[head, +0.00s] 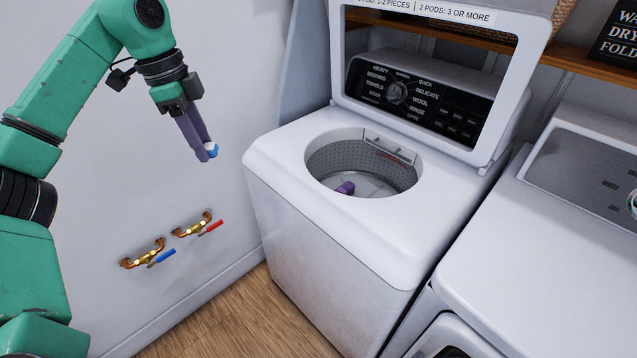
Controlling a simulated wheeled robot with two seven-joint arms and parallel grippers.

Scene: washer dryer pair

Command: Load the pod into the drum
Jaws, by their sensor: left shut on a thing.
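My left gripper (209,153) is at the upper left, in front of the wall and to the left of the washer. It is shut on a small blue and white pod (212,150), which shows at its fingertips. The top-loading washer (330,255) stands in the middle with its lid (515,90) raised. Its round drum (335,158) is open, and a small purple item (345,188) lies inside it. The gripper and pod are outside the drum, apart from the washer. My right gripper is not in view.
A white dryer (540,260) stands to the right of the washer. Two brass valves with a red handle (210,226) and a blue handle (162,257) stick out from the left wall. A wooden shelf (570,57) runs behind the machines. The space above the drum opening is clear.

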